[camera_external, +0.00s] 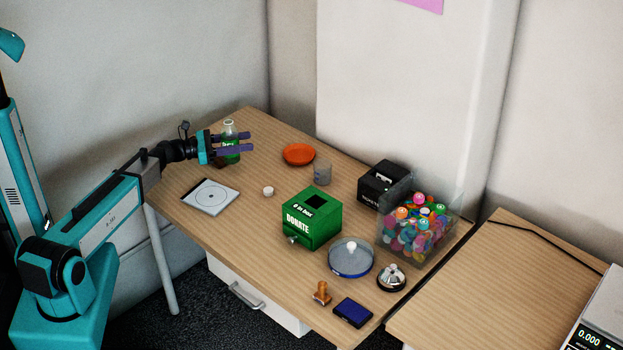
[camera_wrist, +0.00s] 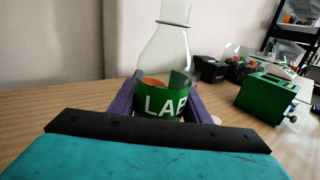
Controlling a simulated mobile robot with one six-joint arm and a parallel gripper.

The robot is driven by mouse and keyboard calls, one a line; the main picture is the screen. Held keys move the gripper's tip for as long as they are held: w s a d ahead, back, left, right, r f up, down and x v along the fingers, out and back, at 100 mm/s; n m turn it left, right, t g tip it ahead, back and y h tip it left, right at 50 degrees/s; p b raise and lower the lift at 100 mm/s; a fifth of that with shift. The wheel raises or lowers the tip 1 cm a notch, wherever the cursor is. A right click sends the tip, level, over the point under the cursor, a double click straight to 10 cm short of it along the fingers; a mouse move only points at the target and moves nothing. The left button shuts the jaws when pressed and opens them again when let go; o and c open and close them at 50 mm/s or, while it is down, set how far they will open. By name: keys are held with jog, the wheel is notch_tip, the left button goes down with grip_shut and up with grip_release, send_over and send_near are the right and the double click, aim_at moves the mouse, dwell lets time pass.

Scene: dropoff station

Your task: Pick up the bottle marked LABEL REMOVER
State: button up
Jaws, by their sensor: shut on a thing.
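The bottle (camera_wrist: 167,60) is clear with a green band that reads "LAB" in the wrist view; the rest of the lettering is hidden. In the external view the bottle (camera_external: 229,130) stands upright at the left back part of the table. My gripper (camera_wrist: 160,95) has its two purple fingers on either side of the bottle's lower part, shut on it. In the external view my gripper (camera_external: 241,142) reaches in level from the left. The fingers and wrist hide part of the bottle. I cannot tell whether its base touches the table.
On the table (camera_external: 215,232) are a disc case (camera_external: 210,197), a white cap (camera_external: 268,191), an orange dish (camera_external: 299,154), a grey cup (camera_external: 322,172), a green donate box (camera_external: 311,219), a black box (camera_external: 382,185) and a clear bin (camera_external: 446,225). Bare tabletop lies between them.

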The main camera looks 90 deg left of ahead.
jog(key=s+d, duration=0.5)
jog(key=d, duration=0.1)
jog(key=shift+d+r, duration=0.15)
jog(key=shift+r, duration=0.25)
dwell(0.4)
dwell(0.4)
dwell(0.6)
